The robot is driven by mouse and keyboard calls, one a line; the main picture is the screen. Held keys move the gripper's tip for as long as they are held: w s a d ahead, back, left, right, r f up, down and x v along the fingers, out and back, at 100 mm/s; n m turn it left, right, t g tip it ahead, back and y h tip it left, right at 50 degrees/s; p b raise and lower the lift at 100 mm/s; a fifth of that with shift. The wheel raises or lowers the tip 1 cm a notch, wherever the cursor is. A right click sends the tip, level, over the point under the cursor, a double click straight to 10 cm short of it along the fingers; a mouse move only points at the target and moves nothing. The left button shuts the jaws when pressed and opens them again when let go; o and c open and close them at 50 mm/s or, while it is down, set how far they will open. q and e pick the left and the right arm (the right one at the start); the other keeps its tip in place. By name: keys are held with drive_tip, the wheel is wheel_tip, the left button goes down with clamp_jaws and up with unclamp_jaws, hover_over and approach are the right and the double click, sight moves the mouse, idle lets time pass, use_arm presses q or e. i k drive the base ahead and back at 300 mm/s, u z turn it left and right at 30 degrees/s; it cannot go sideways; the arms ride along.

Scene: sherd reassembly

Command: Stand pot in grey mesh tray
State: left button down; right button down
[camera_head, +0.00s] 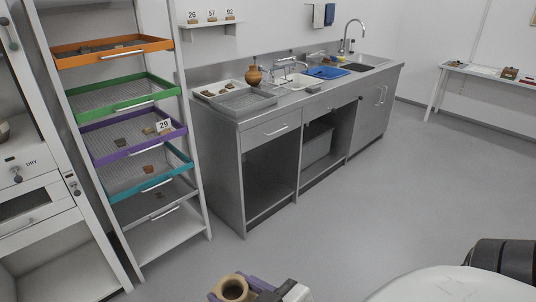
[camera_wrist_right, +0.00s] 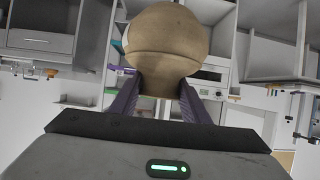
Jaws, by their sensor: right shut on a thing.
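A tan, round-bodied pot (camera_head: 233,289) with an open mouth facing up is at the bottom edge of the head view. My right gripper (camera_head: 250,291) is shut on it. In the right wrist view the pot (camera_wrist_right: 168,45) fills the upper middle, with a purple finger against it on each side. A grey tray (camera_head: 246,104) sits on the near left end of the steel counter, well ahead of the pot; its mesh is hard to make out. Another grey-fronted tray (camera_head: 165,211) is lowest in the rack. My left gripper is not in view.
An orange-brown vessel (camera_head: 253,76) and a white tray (camera_head: 204,94) with sherds stand beside the grey counter tray. A blue mat (camera_head: 327,72) lies near the sink. The rack at left holds orange, green, purple and teal trays. The floor (camera_head: 300,232) ahead is clear.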

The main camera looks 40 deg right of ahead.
sight(245, 103)
drive_tip(key=z, duration=0.85)
drive_tip(key=i, duration=1.1)
drive_tip(key=z, duration=0.85)
drive_tip(key=i, duration=1.8)
drive_tip(key=u, duration=0.5)
